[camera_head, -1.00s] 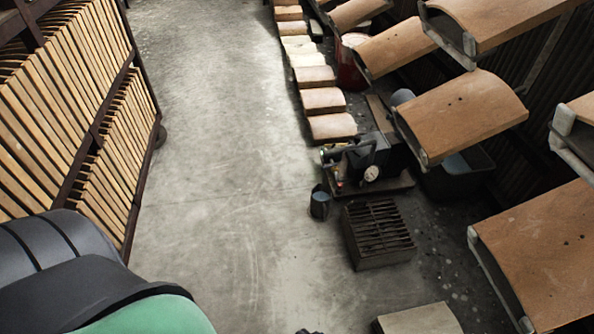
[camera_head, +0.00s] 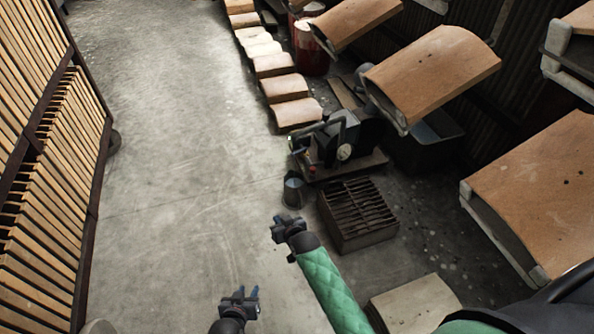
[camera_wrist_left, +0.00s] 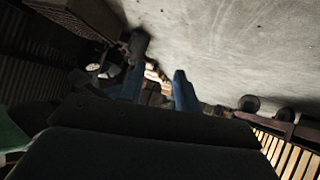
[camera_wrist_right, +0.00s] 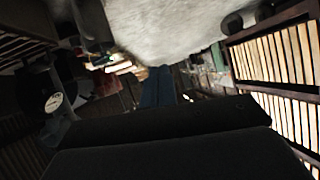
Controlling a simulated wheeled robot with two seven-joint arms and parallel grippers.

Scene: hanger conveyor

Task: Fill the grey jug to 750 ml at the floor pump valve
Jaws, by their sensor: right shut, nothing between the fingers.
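The grey jug (camera_head: 292,190) is a small dark vessel standing on the concrete floor in the head view, in front of the floor pump (camera_head: 338,142). The pump is dark, with a pale round gauge and small coloured fittings at its left end. The valve's detail is too small to tell. My right gripper (camera_head: 279,230) is shut and empty, short of the jug and apart from it. My left gripper (camera_head: 240,300) is open and empty, lower in the view and farther from the jug. In the right wrist view the gauge (camera_wrist_right: 54,101) shows at left.
A slatted dark crate (camera_head: 357,214) stands right of the jug. Curved tiles (camera_head: 430,75) hang along the right side. More tiles (camera_head: 285,88) lie in a row behind the pump. A slatted rack (camera_head: 45,200) lines the left. The floor between is clear.

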